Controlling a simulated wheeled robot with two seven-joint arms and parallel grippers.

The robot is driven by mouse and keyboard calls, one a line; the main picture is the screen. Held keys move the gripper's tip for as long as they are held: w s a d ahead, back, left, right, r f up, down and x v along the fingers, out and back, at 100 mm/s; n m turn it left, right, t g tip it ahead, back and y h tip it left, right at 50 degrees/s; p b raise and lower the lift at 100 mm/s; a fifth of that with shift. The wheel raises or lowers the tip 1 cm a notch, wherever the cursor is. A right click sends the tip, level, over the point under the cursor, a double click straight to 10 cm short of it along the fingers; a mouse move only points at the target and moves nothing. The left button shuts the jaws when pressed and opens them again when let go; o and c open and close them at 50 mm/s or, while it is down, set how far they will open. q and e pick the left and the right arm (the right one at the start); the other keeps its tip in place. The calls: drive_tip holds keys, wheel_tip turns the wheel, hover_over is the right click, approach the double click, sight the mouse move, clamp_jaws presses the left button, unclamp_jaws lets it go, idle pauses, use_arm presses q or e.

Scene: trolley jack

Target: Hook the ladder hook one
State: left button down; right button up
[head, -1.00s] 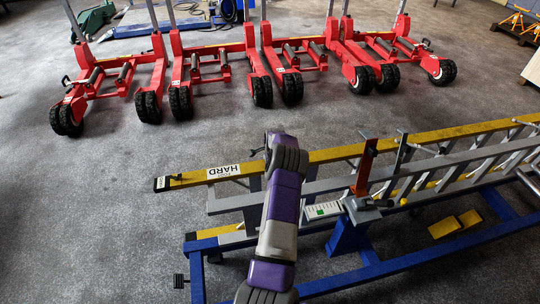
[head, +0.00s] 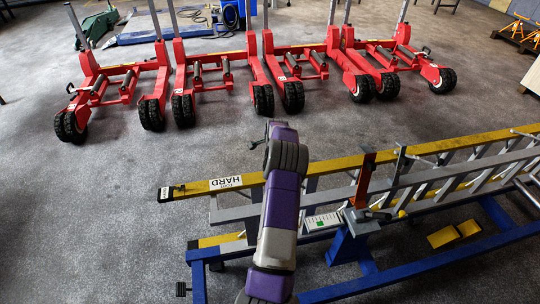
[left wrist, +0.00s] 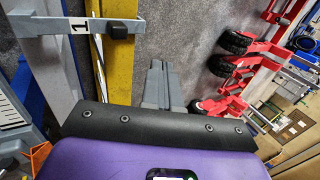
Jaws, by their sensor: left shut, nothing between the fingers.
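Ladder hook one is a grey flat bar with a white "1" tag (left wrist: 80,25) and a black knob (left wrist: 117,30), at the top left of the left wrist view. It reaches from a grey upright across the yellow ladder rail. The yellow rail also shows in the head view (head: 420,147). My left gripper (left wrist: 158,66) is shut and empty, its grey fingers together just right of the yellow rail, below and right of the knob, apart from it. In the head view my purple left arm hides hook one and my gripper. My right gripper is out of view.
The ladder lies on a blue frame (head: 430,253) with a red bracket (head: 366,180) and a white scale plate (head: 322,222). Several red wheeled jacks (head: 205,75) stand behind. The floor between (head: 120,165) is clear.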

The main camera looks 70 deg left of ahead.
use_arm(q)
wheel_tip(320, 180, up, 3)
drive_tip(key=shift+f, duration=0.1)
idle(0.6)
